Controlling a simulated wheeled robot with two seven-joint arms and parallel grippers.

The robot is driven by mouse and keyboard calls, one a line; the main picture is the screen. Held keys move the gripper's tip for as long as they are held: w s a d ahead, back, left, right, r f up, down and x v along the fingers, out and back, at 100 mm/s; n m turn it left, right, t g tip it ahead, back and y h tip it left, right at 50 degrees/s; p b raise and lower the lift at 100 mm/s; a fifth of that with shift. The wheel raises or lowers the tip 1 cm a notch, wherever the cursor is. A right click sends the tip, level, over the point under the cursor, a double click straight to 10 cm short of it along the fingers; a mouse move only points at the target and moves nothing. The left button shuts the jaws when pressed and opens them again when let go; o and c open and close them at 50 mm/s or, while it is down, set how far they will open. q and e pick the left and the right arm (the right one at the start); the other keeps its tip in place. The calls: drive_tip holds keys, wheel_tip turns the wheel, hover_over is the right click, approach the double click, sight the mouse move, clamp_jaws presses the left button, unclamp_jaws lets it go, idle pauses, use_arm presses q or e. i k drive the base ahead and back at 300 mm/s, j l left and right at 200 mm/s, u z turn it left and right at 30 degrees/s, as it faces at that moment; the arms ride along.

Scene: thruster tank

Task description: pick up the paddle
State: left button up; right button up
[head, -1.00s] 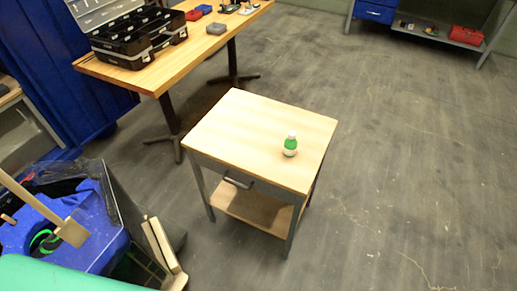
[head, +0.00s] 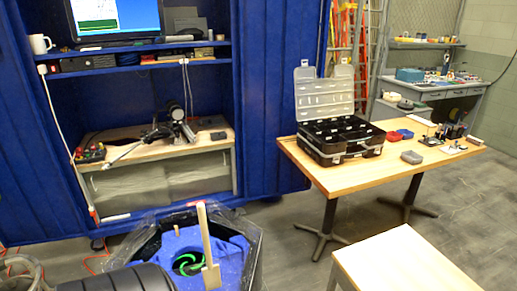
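The paddle (head: 206,238) is a pale wooden stick with a wider block at its lower end. In the head view it stands nearly upright, in front of or in the tank (head: 256,252); I cannot tell what it rests on. The tank is dark-rimmed and many-sided, with a blue inside and a bright green ring (head: 186,264) in it. Its near part is cut off by the bottom of the picture. Neither of my grippers shows, and nothing is seen holding the paddle.
A wooden table (head: 345,177) with an open black case (head: 338,140) stands right of the tank. A small wooden-topped table (head: 400,262) is at the lower right. Behind the tank is a blue enclosure with a bench (head: 165,152). A dark rounded shape (head: 115,279) fills the lower left.

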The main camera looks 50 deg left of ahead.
sight(211, 274)
drive_tip(key=u, duration=2.05)
drive_tip(key=l+u, duration=0.2)
